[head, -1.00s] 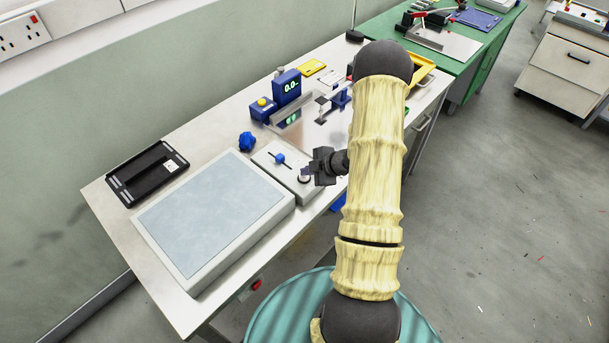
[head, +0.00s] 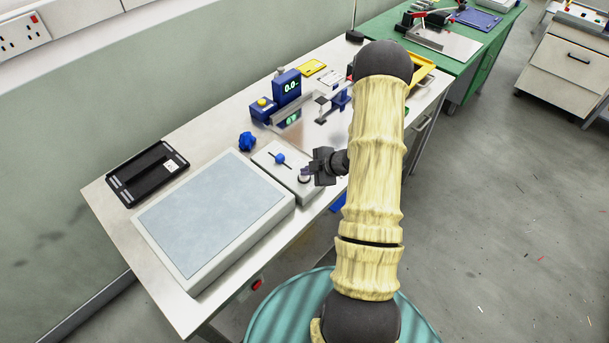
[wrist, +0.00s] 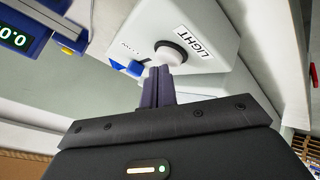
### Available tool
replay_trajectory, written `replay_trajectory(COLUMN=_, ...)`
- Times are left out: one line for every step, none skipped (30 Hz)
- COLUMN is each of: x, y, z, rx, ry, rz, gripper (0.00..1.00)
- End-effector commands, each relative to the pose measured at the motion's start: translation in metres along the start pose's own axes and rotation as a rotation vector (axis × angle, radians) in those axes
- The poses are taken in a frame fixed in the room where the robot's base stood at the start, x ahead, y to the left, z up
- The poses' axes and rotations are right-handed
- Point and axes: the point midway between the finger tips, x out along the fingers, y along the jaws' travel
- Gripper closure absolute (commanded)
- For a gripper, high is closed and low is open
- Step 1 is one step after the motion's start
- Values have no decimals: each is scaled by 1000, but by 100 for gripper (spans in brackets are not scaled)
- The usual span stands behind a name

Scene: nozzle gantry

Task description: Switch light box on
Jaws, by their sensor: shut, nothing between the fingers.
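The light box (head: 215,215) lies on the near end of the bench, with a pale grey-blue panel that shows no clear glow. Its control box (head: 272,158) stands to its right, with a blue slider knob (head: 280,158). In the wrist view, the control box shows a round button (wrist: 171,55) beside a LIGHT label (wrist: 194,42). My gripper (head: 306,172) is shut and empty at the button end of the control box. In the wrist view the fingertips (wrist: 160,70) are right at the button's edge; I cannot tell whether they touch it.
A blue star knob (head: 246,141) and a black tray (head: 148,173) lie nearby. A blue device with a digital readout (head: 289,87) stands farther along the bench. A red button (head: 256,284) is on the bench front.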

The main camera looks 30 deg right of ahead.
Motion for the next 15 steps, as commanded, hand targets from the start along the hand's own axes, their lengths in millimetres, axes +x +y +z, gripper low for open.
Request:
replay_trajectory(x=0, y=0, z=0, rx=0, ry=0, rz=0, gripper=100)
replay_trajectory(x=0, y=0, z=0, rx=0, ry=0, rz=0, gripper=100)
replay_trajectory(x=0, y=0, z=0, rx=0, ry=0, rz=0, gripper=100)
replay_trajectory(x=0, y=0, z=0, rx=0, ry=0, rz=0, gripper=100)
replay_trajectory(x=0, y=0, z=0, rx=0, ry=0, rz=0, gripper=100)
replay_trajectory(x=0, y=0, z=0, rx=0, ry=0, rz=0, gripper=100)
replay_trajectory(x=0, y=0, z=0, rx=0, ry=0, rz=0, gripper=100)
replay_trajectory(x=0, y=0, z=0, rx=0, ry=0, rz=0, gripper=100)
replay_trajectory(x=1, y=-1, z=0, rx=0, ry=0, rz=0, gripper=100)
replay_trajectory(x=1, y=-1, z=1, rx=0, ry=0, rz=0, gripper=100)
replay_trajectory(x=2, y=-2, z=2, rx=0, ry=0, rz=0, gripper=100)
replay_trajectory(x=3, y=-2, z=2, rx=0, ry=0, rz=0, gripper=100)
replay_trajectory(x=4, y=-3, z=3, rx=0, ry=0, rz=0, gripper=100)
replay_trajectory(x=5, y=-4, z=4, rx=0, ry=0, rz=0, gripper=100)
replay_trajectory(x=6, y=-4, z=4, rx=0, ry=0, rz=0, gripper=100)
